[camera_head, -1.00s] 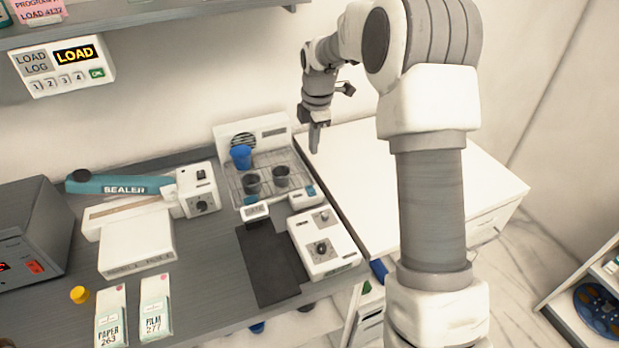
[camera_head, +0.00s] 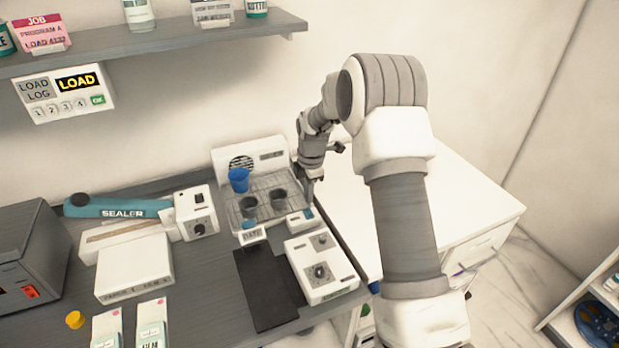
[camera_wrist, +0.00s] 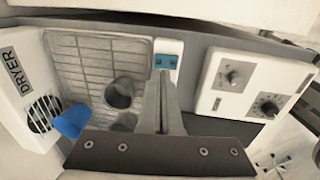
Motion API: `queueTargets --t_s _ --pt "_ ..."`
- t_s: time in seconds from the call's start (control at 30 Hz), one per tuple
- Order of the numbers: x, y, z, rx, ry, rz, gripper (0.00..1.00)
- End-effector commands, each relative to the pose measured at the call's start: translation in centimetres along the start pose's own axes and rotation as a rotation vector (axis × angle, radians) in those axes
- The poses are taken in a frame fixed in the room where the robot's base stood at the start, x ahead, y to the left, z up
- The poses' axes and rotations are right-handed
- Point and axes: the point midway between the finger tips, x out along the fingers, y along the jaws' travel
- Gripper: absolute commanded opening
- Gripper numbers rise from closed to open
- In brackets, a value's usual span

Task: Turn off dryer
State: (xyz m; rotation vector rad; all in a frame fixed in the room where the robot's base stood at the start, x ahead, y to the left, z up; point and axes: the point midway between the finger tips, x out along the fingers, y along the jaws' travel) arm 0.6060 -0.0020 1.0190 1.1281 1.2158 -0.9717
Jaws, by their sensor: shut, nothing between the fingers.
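The dryer (camera_head: 250,151) is a white unit with a round vent at the back of the bench and a wire rack (camera_head: 262,188) in front of it. Its DRYER label shows in the wrist view (camera_wrist: 13,70). A small white switch box with a blue rocker (camera_head: 306,216) sits at the rack's front right corner; the blue rocker also shows in the wrist view (camera_wrist: 166,61). My gripper (camera_head: 309,200) is shut and empty, pointing down just behind the switch box. In the wrist view its fingertips (camera_wrist: 163,78) appear close to the rocker; I cannot tell whether they touch.
A blue cup (camera_head: 239,180) and two dark cups (camera_head: 278,199) stand on the rack. A white box with knobs (camera_head: 322,268) is in front, beside a dark mat (camera_head: 266,290). A teal sealer (camera_head: 118,207) lies left. The white cabinet top (camera_head: 400,200) at right is clear.

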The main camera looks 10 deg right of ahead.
Motion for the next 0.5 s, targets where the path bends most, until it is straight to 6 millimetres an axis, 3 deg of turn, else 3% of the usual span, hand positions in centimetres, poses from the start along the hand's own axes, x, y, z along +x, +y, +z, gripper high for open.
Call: queueTargets --t_s 0.2,0.5 --pt "3.1 0.0 0.0 -0.001 0.000 0.000 0.00" --pt "4.3 0.0 0.0 0.000 0.000 0.002 0.00"
